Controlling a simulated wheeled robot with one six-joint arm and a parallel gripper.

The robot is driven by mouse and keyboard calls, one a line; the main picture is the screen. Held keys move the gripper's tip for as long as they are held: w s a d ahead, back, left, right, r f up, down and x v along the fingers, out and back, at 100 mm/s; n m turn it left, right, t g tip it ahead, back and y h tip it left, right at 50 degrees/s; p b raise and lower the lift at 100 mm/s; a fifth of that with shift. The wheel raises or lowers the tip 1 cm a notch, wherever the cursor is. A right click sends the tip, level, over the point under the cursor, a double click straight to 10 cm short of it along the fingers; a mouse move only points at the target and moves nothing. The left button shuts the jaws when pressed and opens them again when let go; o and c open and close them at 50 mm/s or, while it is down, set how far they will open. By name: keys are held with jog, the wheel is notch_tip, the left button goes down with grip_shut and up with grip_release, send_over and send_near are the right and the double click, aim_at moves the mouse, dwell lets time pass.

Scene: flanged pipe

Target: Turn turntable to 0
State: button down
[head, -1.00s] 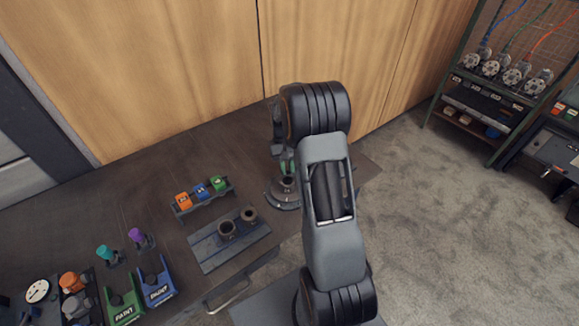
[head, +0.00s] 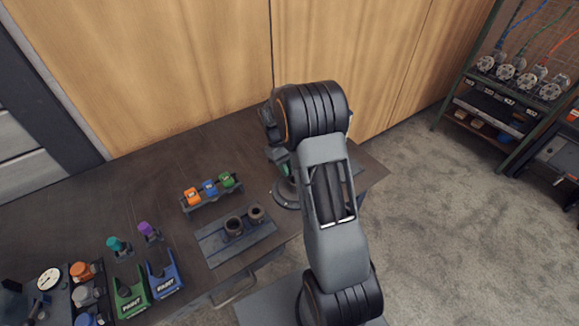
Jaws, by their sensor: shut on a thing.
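The turntable (head: 283,195) is a dark round base near the right part of the workbench, partly hidden behind my arm. My gripper (head: 279,160) is directly above it, reaching down at its centre, and is shut on its upper part. My wrist and arm hide most of the fingers and the right side of the turntable. The dial marking cannot be read at this moment.
On the dark workbench (head: 90,205), a rack (head: 213,197) of orange, blue and green blocks and a plate with two dark cups (head: 233,227) stand left of the turntable. Paint holders (head: 130,298) are at lower left. A wooden wall (head: 150,70) is behind; carpet is right.

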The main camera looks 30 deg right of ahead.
jog(key=shift+a+n+h, duration=0.3)
jog(key=shift+a+n, duration=0.1)
jog(key=shift+n, duration=0.4)
jog(key=shift+a+n, duration=0.1)
jog(key=shift+n, duration=0.2)
jog(key=c, duration=1.1)
grip_release()
jog(key=shift+o, duration=0.2)
jog(key=shift+r, duration=0.1)
jog(key=v, duration=1.3)
jog(key=shift+a+r, duration=0.15)
jog(key=shift+r, duration=0.2)
